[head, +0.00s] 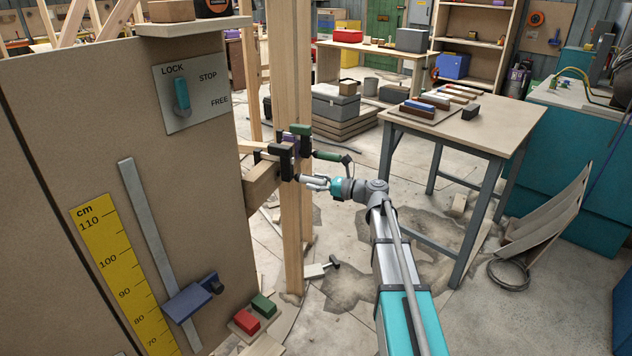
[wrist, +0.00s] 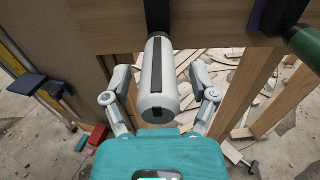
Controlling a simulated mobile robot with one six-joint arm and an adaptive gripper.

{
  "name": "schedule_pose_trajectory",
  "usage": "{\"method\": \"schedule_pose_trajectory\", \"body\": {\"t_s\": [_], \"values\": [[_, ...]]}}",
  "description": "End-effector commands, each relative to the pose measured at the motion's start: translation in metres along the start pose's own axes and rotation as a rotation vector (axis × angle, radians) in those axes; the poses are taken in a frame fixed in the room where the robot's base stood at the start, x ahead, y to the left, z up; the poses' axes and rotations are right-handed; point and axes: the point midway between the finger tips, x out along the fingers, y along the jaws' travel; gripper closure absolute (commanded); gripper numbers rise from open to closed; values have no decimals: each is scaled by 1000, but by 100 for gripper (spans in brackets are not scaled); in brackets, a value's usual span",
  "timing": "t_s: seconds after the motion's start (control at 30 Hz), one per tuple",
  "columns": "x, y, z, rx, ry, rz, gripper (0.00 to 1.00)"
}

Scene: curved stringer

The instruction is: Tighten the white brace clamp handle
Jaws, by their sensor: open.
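The white brace clamp handle (wrist: 159,85), a cylinder with dark strips, points toward the camera in the wrist view. It joins a dark clamp bar (wrist: 158,15) at the wooden beam (wrist: 110,25). My gripper (wrist: 160,76) is open, with one finger on each side of the handle and visible gaps between. In the head view my gripper (head: 314,182) is at the beam beside the upright post. The white handle is too small there to tell from my fingers. A green clamp handle (wrist: 304,46) is to the right; it also shows in the head view (head: 327,156).
A purple clamp part (wrist: 257,14) is right of the white handle. The wooden post (head: 292,240) stands close to my gripper. The large panel (head: 215,230) with a blue slider (head: 190,300) stands at left. A workbench (head: 470,130) with tools is at right. Scraps lie on the floor.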

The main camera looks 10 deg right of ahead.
Motion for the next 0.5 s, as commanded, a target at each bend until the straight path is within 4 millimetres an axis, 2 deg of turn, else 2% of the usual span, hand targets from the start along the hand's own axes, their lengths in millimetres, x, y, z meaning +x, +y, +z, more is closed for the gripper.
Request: {"method": "schedule_pose_trajectory", "body": {"t_s": [0.27,0.5], "values": [[-30,0,0,0,0,-2,25],[-68,-1,0,0,0,-4,25]]}}
